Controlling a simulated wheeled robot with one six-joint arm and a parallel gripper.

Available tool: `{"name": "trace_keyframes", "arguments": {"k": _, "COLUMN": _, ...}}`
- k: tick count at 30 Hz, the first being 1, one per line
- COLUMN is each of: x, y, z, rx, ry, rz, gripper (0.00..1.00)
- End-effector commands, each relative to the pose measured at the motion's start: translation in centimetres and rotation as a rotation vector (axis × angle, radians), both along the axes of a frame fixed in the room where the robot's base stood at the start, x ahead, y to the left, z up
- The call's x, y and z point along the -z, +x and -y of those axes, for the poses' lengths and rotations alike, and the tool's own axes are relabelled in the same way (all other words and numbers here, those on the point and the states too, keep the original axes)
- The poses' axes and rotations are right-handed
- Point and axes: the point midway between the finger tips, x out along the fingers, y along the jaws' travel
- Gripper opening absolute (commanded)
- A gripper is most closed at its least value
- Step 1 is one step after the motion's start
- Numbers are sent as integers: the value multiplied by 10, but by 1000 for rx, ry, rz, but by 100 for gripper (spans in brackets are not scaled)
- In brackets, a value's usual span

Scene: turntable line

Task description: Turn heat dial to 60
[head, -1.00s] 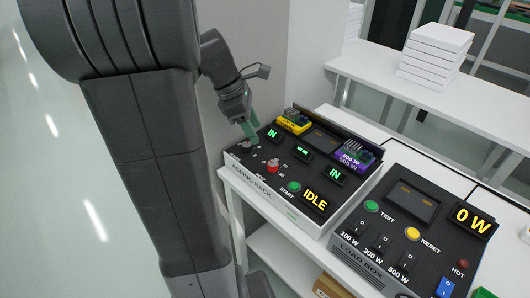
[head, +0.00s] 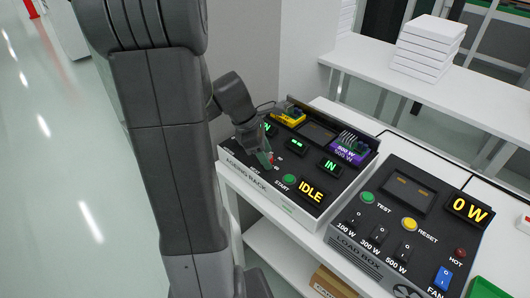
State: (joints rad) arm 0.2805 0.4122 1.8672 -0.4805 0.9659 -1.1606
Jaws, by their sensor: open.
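A red dial (head: 272,157) is on the black sloped top of the ageing rack (head: 237,177), left of the IDLE display. Only a sliver of it shows, because my gripper (head: 266,160) is over it. My gripper is open and its green fingertips point down at the dial. I cannot tell whether they touch it or stand on both sides of it. The pointer of the dial and most of its scale marks are hidden.
A green START button (head: 289,180) and the IDLE display (head: 311,192) are close to the right of my gripper. Green-lit IN displays and yellow and purple modules (head: 348,150) are behind. The load box (head: 414,225) stands to the right.

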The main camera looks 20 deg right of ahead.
Motion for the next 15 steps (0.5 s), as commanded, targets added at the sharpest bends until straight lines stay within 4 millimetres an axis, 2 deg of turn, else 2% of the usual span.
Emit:
{"name": "trace_keyframes", "arguments": {"k": 2, "x": 0, "y": 0, "z": 0, "rx": 0, "ry": 0, "rz": 0, "gripper": 47}}
{"name": "trace_keyframes", "arguments": {"k": 8, "x": 0, "y": 0, "z": 0, "rx": 0, "ry": 0, "rz": 0, "gripper": 8}}
{"name": "trace_keyframes", "arguments": {"k": 15, "x": -1, "y": 0, "z": 0, "rx": 13, "ry": 0, "rz": 0, "gripper": 7}}
